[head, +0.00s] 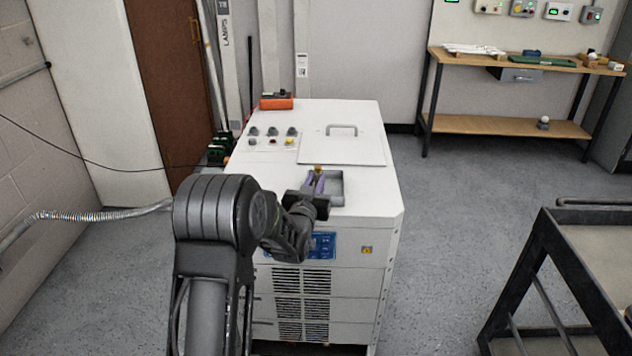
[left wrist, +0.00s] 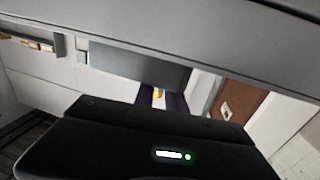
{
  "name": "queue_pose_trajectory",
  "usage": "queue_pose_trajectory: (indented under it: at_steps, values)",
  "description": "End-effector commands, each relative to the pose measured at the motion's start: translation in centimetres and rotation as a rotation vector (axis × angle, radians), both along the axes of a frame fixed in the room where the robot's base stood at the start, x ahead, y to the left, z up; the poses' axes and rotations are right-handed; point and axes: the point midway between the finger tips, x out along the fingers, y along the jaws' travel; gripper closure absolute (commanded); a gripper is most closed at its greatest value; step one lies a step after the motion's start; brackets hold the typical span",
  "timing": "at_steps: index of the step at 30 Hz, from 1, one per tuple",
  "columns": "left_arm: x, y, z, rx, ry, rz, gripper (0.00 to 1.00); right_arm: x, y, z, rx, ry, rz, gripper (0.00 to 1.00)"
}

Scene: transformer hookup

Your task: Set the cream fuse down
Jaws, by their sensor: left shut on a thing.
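My left gripper (head: 316,183) is over the front of the white cabinet's top, at a shallow grey tray (head: 337,190). In the left wrist view the fuse (left wrist: 158,93) is a small yellow spot between the dark fingers (left wrist: 162,99). Most of it is hidden, and I cannot tell whether it touches the tray. My right gripper is not in view.
The white cabinet (head: 390,170) has a hatch with a handle (head: 342,129), several knobs (head: 272,132) and an orange item (head: 276,103) at its back edge. A workbench (head: 510,127) stands at the back right, a dark cart (head: 548,225) at the right. Floor between is clear.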

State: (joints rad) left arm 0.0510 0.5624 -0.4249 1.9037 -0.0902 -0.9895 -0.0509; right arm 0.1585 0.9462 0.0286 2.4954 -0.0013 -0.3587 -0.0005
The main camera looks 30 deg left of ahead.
Motion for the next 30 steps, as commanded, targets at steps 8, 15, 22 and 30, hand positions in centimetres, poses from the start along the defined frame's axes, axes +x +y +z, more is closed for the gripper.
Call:
queue_pose_trajectory:
  at_steps: [8,15,22,30]
  values:
    - [0.0,0.0,-0.3,0.0,0.0,0.0,0.77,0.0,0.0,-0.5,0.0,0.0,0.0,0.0]
    - [0.0,0.0,-0.3,0.0,0.0,0.0,0.62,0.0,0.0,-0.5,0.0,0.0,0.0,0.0]
    - [0.0,0.0,-0.2,0.0,0.0,0.0,0.62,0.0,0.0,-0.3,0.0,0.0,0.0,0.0]
    - [-2.1,-0.7,-0.1,-0.001,0.001,0.001,0.62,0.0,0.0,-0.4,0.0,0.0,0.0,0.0]
